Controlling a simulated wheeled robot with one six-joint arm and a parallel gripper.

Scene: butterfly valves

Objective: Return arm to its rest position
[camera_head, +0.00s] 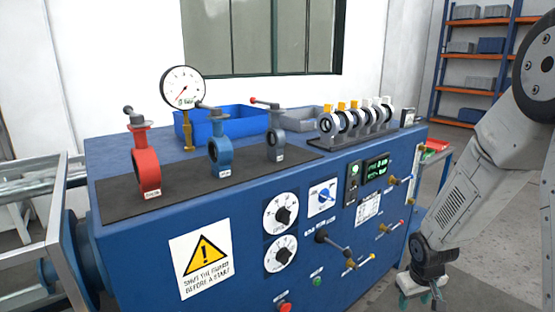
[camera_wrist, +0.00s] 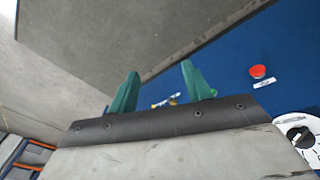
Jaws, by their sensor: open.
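My gripper (camera_head: 422,297) hangs low at the right in the head view, to the right of the blue control bench and apart from it. In the wrist view my gripper (camera_wrist: 157,88) shows two green fingers spread apart with nothing between them. My arm runs from the upper right down to it. The blue bench (camera_head: 130,240) carries a red butterfly valve (camera_head: 146,165), a blue valve (camera_head: 221,150) and a dark grey valve (camera_head: 276,137) on a black mat (camera_head: 110,200).
Shelves (camera_head: 478,56) stand at the back right. Floor (camera_head: 395,290) shows between bench and arm.

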